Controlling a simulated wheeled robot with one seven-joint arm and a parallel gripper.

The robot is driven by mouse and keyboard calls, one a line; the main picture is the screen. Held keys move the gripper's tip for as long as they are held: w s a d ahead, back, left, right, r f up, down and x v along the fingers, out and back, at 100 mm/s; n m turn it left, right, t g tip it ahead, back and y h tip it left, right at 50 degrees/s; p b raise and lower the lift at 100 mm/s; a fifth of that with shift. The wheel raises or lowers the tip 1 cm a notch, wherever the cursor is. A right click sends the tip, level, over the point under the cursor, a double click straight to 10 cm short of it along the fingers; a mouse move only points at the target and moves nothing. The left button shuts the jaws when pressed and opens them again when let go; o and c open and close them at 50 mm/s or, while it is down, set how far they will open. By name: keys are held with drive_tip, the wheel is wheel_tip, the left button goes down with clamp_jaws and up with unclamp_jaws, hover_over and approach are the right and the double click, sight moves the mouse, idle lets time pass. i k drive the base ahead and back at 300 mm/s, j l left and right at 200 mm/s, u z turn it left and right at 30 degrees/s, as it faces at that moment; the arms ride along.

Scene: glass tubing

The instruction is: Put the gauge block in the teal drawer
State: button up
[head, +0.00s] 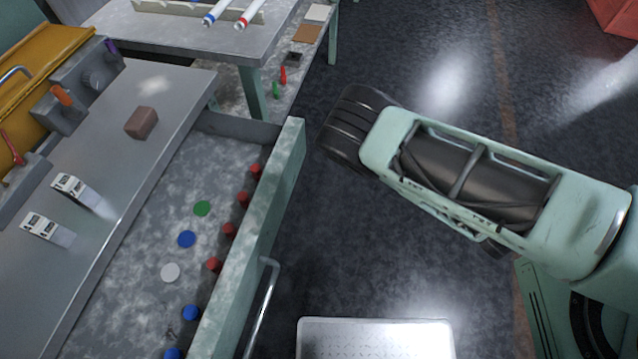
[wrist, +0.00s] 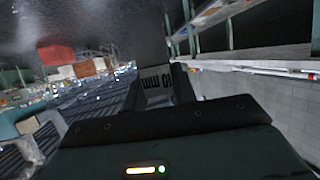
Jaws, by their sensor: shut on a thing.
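The teal drawer (head: 285,185) stands open at the left in the head view, its grey inside facing up. My gripper (wrist: 157,100) shows in the wrist view, shut on a grey gauge block (wrist: 150,45) with a "10 mm" label that reads upside down. The block's far end runs up out of the dark jaws. In the head view my arm reaches in from the right and its dark wrist end is over the floor, just right of the drawer's far corner. The jaws and the held block are hidden there.
Two labelled metal blocks (head: 75,188) and a brown block (head: 141,123) stand on the grey bench (head: 165,90). Red and blue caps (head: 213,264) line the drawer's front wall; green, blue and white discs (head: 187,239) lie inside. A second table (head: 190,35) is behind.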

sight(133, 322)
drive_tip(key=k+j, duration=0.2)
drive_tip(key=k, duration=0.3)
drive_tip(key=k+j+z, duration=0.1)
drive_tip(key=k+j, duration=0.15)
drive_tip(key=k, duration=0.3)
drive_tip(key=k+j, duration=0.15)
drive_tip(key=k, duration=0.35)
drive_tip(key=k+j+z, duration=0.1)
drive_tip(key=k, duration=0.45)
drive_tip(key=j, duration=0.1)
